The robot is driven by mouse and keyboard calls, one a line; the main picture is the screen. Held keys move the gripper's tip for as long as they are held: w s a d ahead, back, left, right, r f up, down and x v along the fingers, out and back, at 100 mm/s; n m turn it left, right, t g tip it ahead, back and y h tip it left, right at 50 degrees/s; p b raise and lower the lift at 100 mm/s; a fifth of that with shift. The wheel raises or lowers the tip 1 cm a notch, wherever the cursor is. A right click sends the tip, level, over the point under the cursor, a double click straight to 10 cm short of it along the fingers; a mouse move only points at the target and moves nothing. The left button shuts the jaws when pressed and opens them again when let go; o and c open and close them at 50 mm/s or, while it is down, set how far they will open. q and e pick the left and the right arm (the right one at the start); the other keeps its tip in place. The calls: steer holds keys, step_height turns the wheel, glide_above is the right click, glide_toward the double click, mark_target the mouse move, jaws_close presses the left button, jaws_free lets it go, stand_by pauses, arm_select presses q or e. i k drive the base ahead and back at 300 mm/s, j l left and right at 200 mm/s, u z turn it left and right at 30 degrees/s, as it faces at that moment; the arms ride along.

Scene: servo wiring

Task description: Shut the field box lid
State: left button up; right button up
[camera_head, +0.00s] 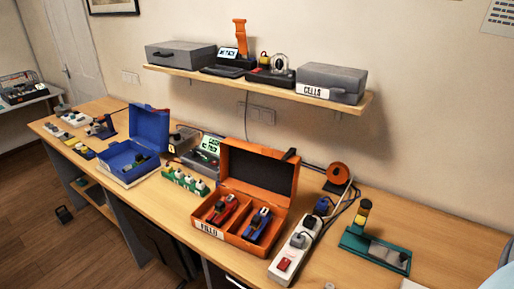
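The field box is the orange box (237,242) with a white label on its front, on the long wooden table. Its orange lid (262,171) stands open, raised at the back of the box. A red-handled tool (223,210) and a blue tool (257,224) lie inside in separate compartments. Neither of my grippers shows in this view.
A white power strip (292,253) with plugs stands close right of the box. A green strip of parts (188,180) and an open blue box (131,158) are to its left. A wall shelf (250,88) with a grey case labelled CELLS (331,82) hangs behind.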

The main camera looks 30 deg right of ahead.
mark_target(255, 170)
steer(key=i+j+z, duration=0.2)
steer(key=i+j, duration=1)
steer(key=i, duration=0.15)
steer(key=z, duration=1.7)
steer(key=j, duration=0.1)
